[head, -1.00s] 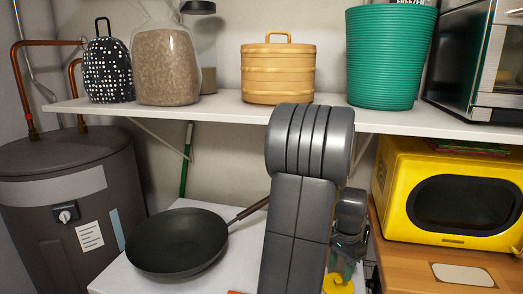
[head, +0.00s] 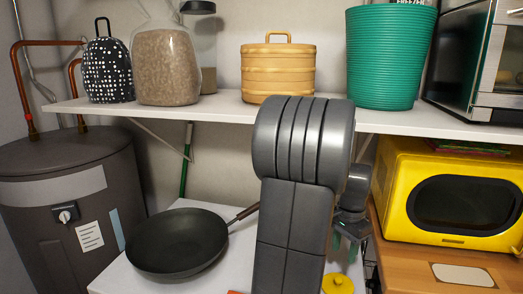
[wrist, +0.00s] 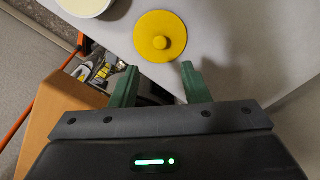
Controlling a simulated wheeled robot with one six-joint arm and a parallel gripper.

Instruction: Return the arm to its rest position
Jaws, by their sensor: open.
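My arm (head: 290,230) rises in the middle of the head view, its large grey joint in front of the shelf edge. My gripper (wrist: 158,82) shows in the wrist view with its two green fingers apart and nothing between them. The lid also shows at the bottom of the head view (head: 338,284), beside my arm.
A black frying pan (head: 177,243) lies on the white top left of my arm. A yellow microwave (head: 450,195) stands right. A white bowl (wrist: 85,7) is near the lid.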

